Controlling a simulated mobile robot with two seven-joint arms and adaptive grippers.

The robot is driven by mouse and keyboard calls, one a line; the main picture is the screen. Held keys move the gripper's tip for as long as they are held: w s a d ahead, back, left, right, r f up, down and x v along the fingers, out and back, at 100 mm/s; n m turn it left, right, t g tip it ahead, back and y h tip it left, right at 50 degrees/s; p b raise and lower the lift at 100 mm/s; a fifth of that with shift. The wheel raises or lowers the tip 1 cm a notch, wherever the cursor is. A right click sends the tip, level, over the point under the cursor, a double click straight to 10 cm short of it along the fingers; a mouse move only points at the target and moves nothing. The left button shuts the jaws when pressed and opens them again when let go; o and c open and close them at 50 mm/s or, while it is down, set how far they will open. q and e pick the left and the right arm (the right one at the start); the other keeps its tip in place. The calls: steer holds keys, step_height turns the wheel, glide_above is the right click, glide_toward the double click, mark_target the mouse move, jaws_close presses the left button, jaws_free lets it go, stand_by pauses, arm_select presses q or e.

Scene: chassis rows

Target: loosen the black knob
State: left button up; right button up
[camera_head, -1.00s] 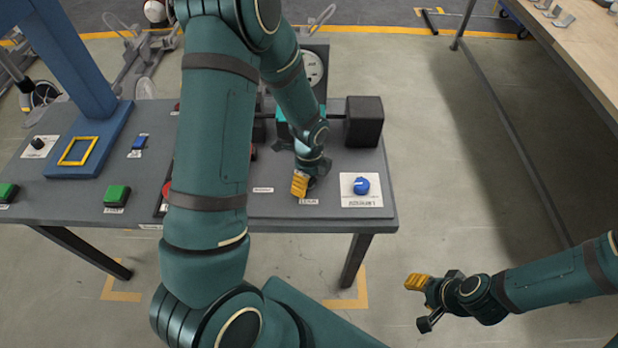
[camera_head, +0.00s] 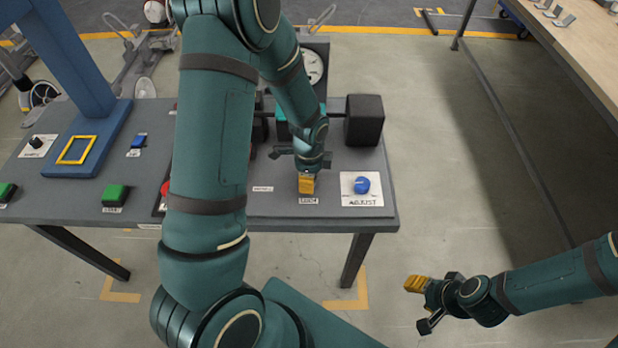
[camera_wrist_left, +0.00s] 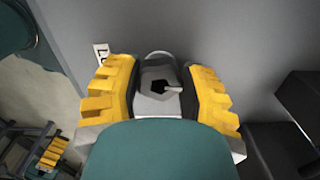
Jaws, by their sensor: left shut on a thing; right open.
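My left gripper (camera_head: 307,184) is at the tabletop, just above a small white label (camera_head: 308,200), left of a blue knob (camera_head: 362,185) on a white plate. In the left wrist view, its yellow fingers (camera_wrist_left: 160,95) stand on both sides of a grey and dark part (camera_wrist_left: 165,75). The gripper is shut on this knob-like part, which is mostly hidden, so I cannot tell its full colour. A small black knob (camera_head: 36,143) also shows on a white plate at the table's far left. My right gripper (camera_head: 425,303) is open and empty, right of the table, over the floor.
The grey table (camera_head: 270,208) carries green buttons (camera_head: 115,195), a blue button (camera_head: 139,142), a yellow frame (camera_head: 77,150) on a blue stand and a black block (camera_head: 363,121). A round gauge (camera_head: 312,66) stands behind. A wooden bench (camera_head: 590,60) is at right; open floor lies between.

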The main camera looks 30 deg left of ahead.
arm_select(q)
steer(key=n, duration=0.6)
steer(key=shift+b, duration=0.35)
steer(key=n, duration=0.3)
steer(key=shift+s, duration=0.1)
steer(key=n, duration=0.3)
steer(key=shift+n, duration=0.4)
steer(key=n+p, duration=0.1)
steer(key=n, duration=0.1)
steer(key=shift+n, duration=0.3)
steer(key=n+p, duration=0.1)
steer(key=n, duration=0.2)
steer(key=shift+n, duration=0.4)
steer(key=n+p, duration=0.2)
steer(key=n, duration=0.4)
steer(key=shift+f+p, duration=0.1)
steer(key=shift+p, duration=0.25)
steer(key=shift+n, duration=0.3)
